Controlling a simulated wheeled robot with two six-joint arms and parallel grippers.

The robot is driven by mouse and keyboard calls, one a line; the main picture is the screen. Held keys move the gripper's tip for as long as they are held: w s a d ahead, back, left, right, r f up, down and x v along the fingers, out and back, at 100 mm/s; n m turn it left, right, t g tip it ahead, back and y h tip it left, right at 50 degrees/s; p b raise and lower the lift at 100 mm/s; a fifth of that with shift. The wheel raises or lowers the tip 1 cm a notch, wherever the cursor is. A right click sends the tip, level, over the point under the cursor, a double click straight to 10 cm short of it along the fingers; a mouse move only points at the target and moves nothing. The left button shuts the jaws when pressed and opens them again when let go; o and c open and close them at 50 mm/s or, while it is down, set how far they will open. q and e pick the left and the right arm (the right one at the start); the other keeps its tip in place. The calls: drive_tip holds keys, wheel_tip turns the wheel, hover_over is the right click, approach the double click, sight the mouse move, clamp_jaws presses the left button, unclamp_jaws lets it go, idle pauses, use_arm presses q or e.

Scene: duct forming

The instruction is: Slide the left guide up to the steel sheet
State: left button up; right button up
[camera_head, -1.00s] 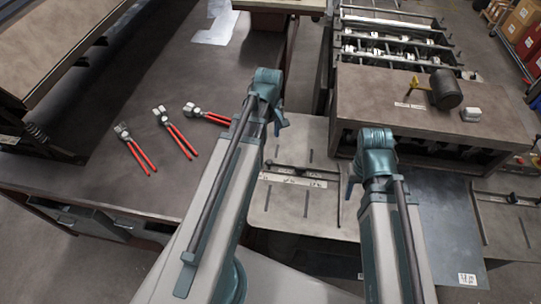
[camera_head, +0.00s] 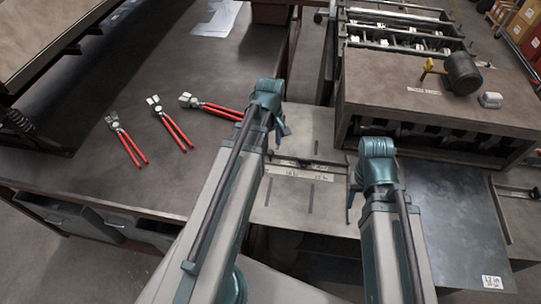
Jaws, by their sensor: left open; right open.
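The steel sheet (camera_head: 455,220) is a dark, flat plate with a small label at its near right corner. It lies on the right, partly behind my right arm. The left guide (camera_head: 308,162) is a dark bar with a scale strip, on the pale slotted table between my arms. It is left of the sheet and apart from it, with my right gripper between them in the picture. My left gripper (camera_head: 283,128) is open above the guide's left end, mostly hidden by its arm. My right gripper (camera_head: 351,190) is open near the guide's right end; contact cannot be told.
A forming machine (camera_head: 440,105) stands behind the sheet, with a dark motor (camera_head: 464,72) on top. Another guide (camera_head: 518,191) is right of the sheet. Several red-handled pliers (camera_head: 172,125) lie on the workbench (camera_head: 90,175) at the left. The pale table's front is clear.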

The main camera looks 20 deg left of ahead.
sight(271, 151)
use_arm(q)
drive_tip(key=shift+f+b, duration=1)
drive_tip(key=shift+f, duration=0.6)
use_arm(e)
drive_tip(key=shift+f, duration=1.55)
use_arm(q)
drive_tip(key=shift+r, duration=0.1)
drive_tip(key=shift+c, duration=0.3)
clamp_jaws()
